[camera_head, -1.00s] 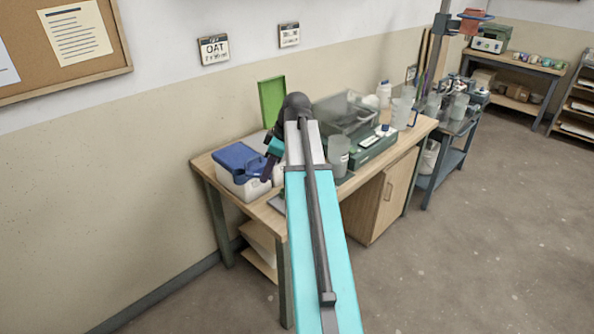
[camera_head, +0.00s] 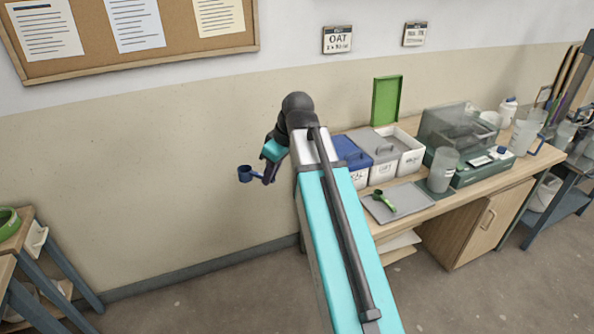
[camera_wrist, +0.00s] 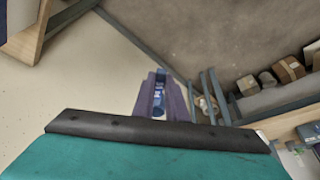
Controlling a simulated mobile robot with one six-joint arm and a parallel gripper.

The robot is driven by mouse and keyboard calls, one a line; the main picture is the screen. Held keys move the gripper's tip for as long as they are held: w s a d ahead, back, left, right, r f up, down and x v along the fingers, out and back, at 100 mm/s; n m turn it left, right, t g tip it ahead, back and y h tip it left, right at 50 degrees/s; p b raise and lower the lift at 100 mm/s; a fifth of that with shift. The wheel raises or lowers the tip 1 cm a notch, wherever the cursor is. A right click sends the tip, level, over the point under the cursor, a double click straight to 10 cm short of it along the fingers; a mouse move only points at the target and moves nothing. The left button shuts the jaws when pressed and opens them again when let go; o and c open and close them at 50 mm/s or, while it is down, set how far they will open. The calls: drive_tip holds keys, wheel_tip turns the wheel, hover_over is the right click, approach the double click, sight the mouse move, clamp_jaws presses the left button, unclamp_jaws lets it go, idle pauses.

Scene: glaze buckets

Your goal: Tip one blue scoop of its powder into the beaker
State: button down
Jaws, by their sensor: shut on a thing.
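My gripper (camera_head: 268,172) is shut on the handle of the blue scoop (camera_head: 247,174). The scoop is held out in the air to the left of the bench, in front of the wall. In the wrist view a blue piece of the scoop (camera_wrist: 159,94) shows between the purple fingers. Its cup looks roughly level in the head view, but I cannot tell whether powder is in it. A clear beaker (camera_head: 443,170) with a label stands upright on the bench, in front of the green scale, well to the right of my gripper.
Bins with a blue lid (camera_head: 346,152) and a grey lid (camera_head: 375,142) stand beside an open white bin (camera_head: 411,160). A green lid (camera_head: 386,101) stands upright behind. A green scoop (camera_head: 383,200) lies on a grey tray (camera_head: 408,197). A wooden stand (camera_head: 22,233) is at left.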

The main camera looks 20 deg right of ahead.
drive_tip(key=s+a+m+t+h, duration=0.1)
drive_tip(key=a+m+h, duration=0.1)
drive_tip(key=a+m, duration=0.4)
drive_tip(key=shift+a+r+m+h, duration=0.15)
drive_tip(key=shift+r+m+h, duration=0.2)
drive_tip(key=shift+m, duration=0.35)
drive_tip(key=shift+s, duration=0.15)
